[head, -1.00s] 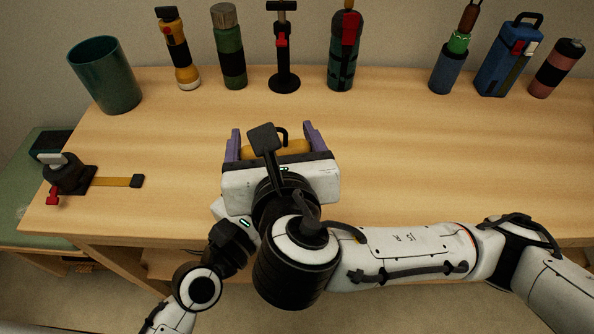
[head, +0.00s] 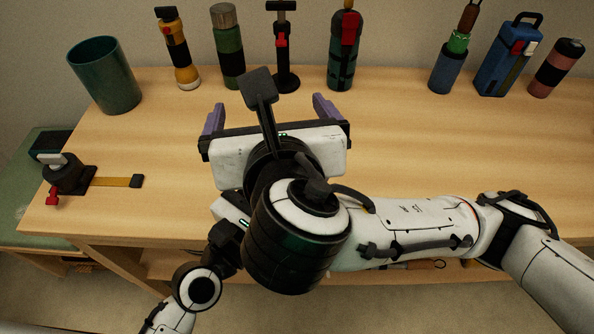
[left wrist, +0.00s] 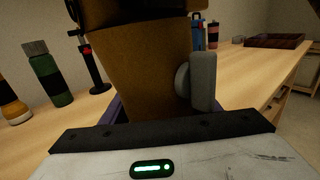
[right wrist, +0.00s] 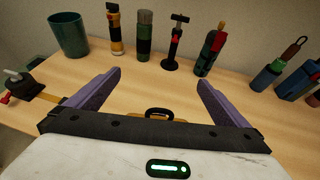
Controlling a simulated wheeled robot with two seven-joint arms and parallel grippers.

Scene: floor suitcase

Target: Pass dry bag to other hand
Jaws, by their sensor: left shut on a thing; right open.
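The dry bag (left wrist: 150,65) is a brown-orange body with a grey buckle-like piece on its side and fills the middle of the left wrist view. My left gripper (left wrist: 155,112) is shut on it; its purple fingers are mostly hidden by the bag. In the right wrist view, a yellow strip of the bag with a black loop handle (right wrist: 159,115) shows low between the fingers. My right gripper (head: 270,112) is open above the bag, its purple fingers spread wide with nothing between the tips. In the head view my right gripper hides the bag and most of my left gripper.
A green cup (head: 104,76) stands at the back left. Several bottles and tools, including a green bottle (head: 229,50) and a blue case (head: 508,60), line the back edge. A black device with a yellow strap (head: 112,182) lies at left. The table's right side is clear.

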